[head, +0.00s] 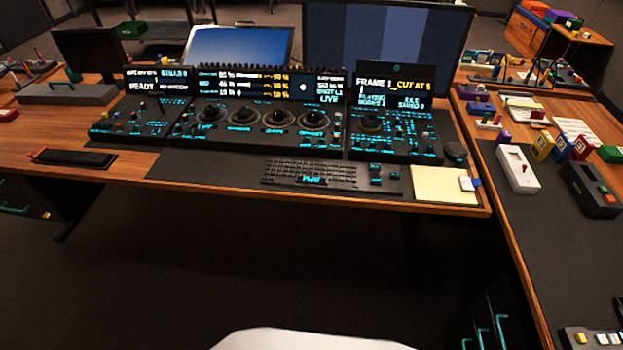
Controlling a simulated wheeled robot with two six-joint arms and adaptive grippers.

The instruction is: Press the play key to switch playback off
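A key with a glowing cyan label that reads like PLAY (311,180) sits at the front edge of the dark keyboard (290,171), low in the middle of the desk in the head view. Its label is lit. I cannot tell how far the key is pressed. The trackball panel (262,142) stands behind the keyboard, with several dark round trackballs in a row and lit text screens above. The right screen (393,88) shows lines starting with FRAME and CUT AT. Neither of my grippers is in view.
A yellow notepad (440,187) lies right of the keyboard, and a dark case (75,158) lies at the left front. A large monitor (385,40) stands behind the panel. A side desk at the right holds boxes, including a white box (517,168). The space above the keyboard is clear.

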